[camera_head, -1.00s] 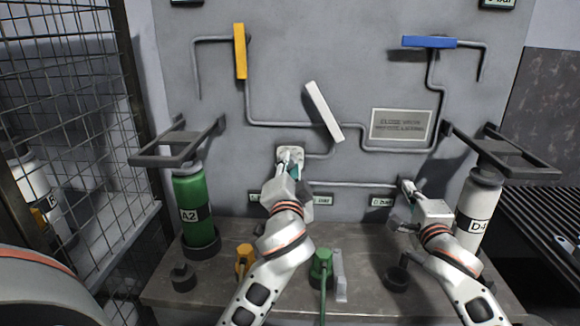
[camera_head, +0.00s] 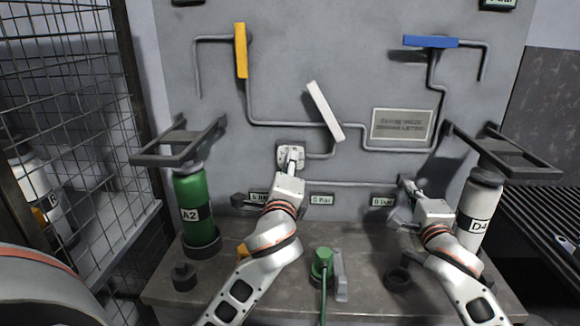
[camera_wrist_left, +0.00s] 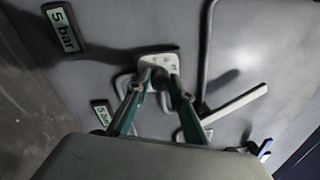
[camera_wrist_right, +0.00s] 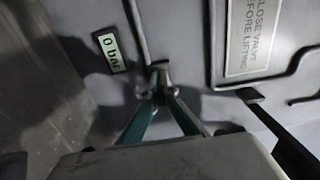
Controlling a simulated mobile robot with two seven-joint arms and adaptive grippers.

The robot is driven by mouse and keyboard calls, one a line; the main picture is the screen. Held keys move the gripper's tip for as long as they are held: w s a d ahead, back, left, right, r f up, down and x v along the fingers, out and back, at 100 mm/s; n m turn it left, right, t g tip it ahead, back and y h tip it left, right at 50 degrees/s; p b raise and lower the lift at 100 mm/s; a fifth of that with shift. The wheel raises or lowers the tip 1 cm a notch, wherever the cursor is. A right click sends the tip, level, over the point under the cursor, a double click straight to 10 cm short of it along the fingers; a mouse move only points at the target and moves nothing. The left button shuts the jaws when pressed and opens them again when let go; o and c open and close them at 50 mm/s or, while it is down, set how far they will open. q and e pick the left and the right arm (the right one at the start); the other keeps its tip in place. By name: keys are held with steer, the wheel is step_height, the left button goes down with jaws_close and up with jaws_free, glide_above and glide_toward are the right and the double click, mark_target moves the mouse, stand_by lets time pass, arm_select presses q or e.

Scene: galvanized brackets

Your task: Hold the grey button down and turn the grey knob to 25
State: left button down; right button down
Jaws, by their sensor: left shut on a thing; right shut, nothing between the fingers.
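The grey knob (camera_wrist_left: 160,77) sits on a pale dial plate (camera_head: 283,153) on the grey wall panel; the plate also shows in the left wrist view (camera_wrist_left: 148,62). My left gripper (camera_head: 292,158) is shut on the knob, its fingers on either side. The marks on the plate are too small to read. My right gripper (camera_head: 405,183) is shut and empty, its tips at the panel by the lower right pipe end. In the right wrist view, its closed fingertips (camera_wrist_right: 159,92) meet below a dark pipe fitting (camera_wrist_right: 159,65). I cannot make out the grey button, which the fingertips may hide.
Yellow (camera_head: 240,50), white (camera_head: 324,110) and blue (camera_head: 430,42) handles stick out above my arms. A green cylinder (camera_head: 193,205) stands left and a white cylinder (camera_head: 478,208) right, beneath dark brackets. A green-topped item (camera_head: 321,263) stands on the bench (camera_head: 215,280) between my arms.

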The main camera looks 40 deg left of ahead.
arm_select(q)
steer(key=shift+r+m+h, duration=0.15)
steer(key=shift+m+h, duration=0.35)
steer(key=shift+m, duration=4.3)
steer(key=c, duration=1.8)
jaws_free()
steer(key=shift+s, duration=0.1)
